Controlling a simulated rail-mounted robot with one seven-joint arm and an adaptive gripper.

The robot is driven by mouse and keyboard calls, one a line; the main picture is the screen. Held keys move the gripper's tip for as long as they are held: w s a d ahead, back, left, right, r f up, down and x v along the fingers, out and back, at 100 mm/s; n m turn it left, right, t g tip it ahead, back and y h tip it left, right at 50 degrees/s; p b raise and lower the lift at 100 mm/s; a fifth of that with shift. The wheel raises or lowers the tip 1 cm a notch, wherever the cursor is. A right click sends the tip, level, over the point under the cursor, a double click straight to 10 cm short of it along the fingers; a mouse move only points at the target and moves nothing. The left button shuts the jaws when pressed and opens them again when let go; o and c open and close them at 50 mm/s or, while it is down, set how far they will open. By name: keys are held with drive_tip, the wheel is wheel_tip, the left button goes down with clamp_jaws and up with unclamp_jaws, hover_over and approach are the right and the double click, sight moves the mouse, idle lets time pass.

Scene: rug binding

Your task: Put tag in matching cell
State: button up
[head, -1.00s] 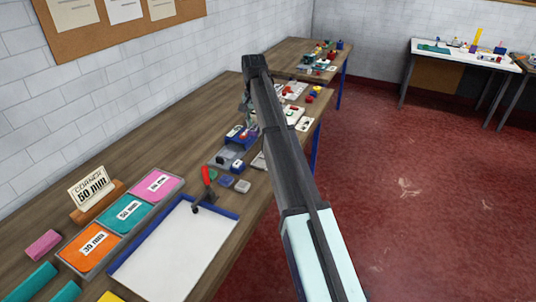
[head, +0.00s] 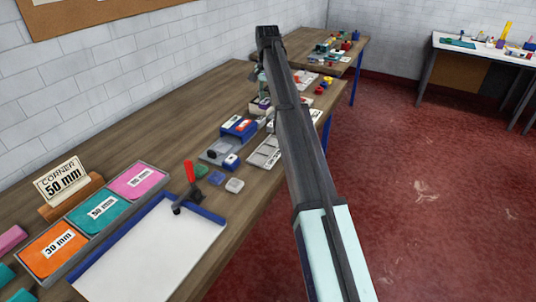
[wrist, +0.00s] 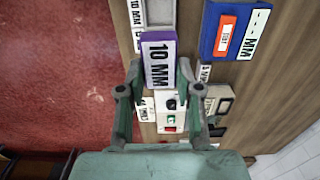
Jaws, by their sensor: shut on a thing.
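My gripper (wrist: 159,70) is shut on a purple tag (wrist: 150,36) with a white "10 MM" label, seen in the wrist view. The tag stands out beyond the fingertips, above the bench. A grey tray (wrist: 177,12) with white "MM" labels lies just past the tag's far end. A grey tray with white labels also shows in the head view (head: 264,153). In the head view my arm hides most of the gripper, and I cannot make out the tag there.
Bare bench runs along the wall.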

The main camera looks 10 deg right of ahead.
sight(268, 148)
wheel_tip(268, 148, down, 20)
drive_tip(key=p, duration=0.4)
drive_tip(key=shift+p, duration=0.3)
drive_tip(key=shift+f, duration=0.15)
drive_tip(key=o, duration=1)
wheel_tip(268, 148, up, 12)
drive_tip(key=b, duration=0.2)
drive_tip(key=shift+b, duration=0.4)
